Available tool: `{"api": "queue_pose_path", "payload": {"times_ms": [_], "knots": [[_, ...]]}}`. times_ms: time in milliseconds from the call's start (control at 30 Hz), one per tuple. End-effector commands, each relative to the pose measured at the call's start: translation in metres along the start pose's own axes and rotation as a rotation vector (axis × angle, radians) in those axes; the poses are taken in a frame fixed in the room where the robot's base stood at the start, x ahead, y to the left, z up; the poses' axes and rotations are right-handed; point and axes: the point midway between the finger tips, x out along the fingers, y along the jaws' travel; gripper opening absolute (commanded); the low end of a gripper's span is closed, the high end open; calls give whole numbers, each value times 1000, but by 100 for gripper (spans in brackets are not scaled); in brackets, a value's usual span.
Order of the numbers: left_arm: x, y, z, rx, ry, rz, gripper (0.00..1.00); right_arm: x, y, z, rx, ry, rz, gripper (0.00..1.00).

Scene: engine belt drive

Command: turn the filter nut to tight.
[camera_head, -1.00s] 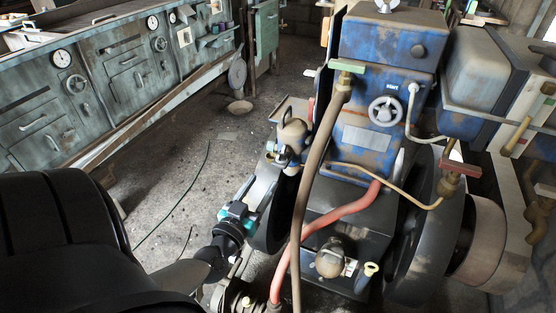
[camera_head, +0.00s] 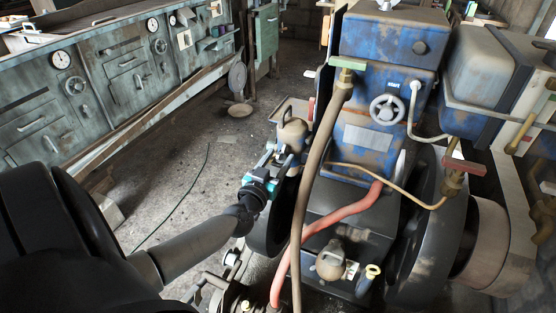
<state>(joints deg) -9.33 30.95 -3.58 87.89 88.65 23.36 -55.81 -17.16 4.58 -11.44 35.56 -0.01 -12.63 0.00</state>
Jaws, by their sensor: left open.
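A tan, dome-topped filter-like body (camera_head: 292,134) with a small knob on top stands at the left side of the blue engine. Grey fittings sit just below it. I cannot make out for sure which part is the filter nut, or whether it is loose or tight. My left gripper (camera_head: 267,172), dark with teal parts, is just below and to the left of that body. It is open, and nothing shows held in it. Its fingertips are small and partly lost against the grey fittings, so I cannot tell whether they touch. My right gripper is not in view.
The blue engine (camera_head: 380,95) carries a handwheel (camera_head: 387,109). A brown hose and a red hose (camera_head: 345,212) run down its front. Another tan rounded part (camera_head: 330,262) sits low in front. Green cabinets (camera_head: 100,95) line the left wall, with open floor between.

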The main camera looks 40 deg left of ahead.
Motion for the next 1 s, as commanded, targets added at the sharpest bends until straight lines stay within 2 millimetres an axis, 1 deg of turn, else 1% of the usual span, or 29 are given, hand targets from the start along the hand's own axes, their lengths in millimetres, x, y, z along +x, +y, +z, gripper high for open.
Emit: {"api": "queue_pose_path", "payload": {"times_ms": [133, 633, 1000], "knots": [[0, 0, 0, 0, 0, 0, 56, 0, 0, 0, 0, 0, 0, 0], [0, 0, 0, 0, 0, -1, 0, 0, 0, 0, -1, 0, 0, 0], [0, 0, 0, 0, 0, 1, 0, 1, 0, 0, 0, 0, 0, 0]]}}
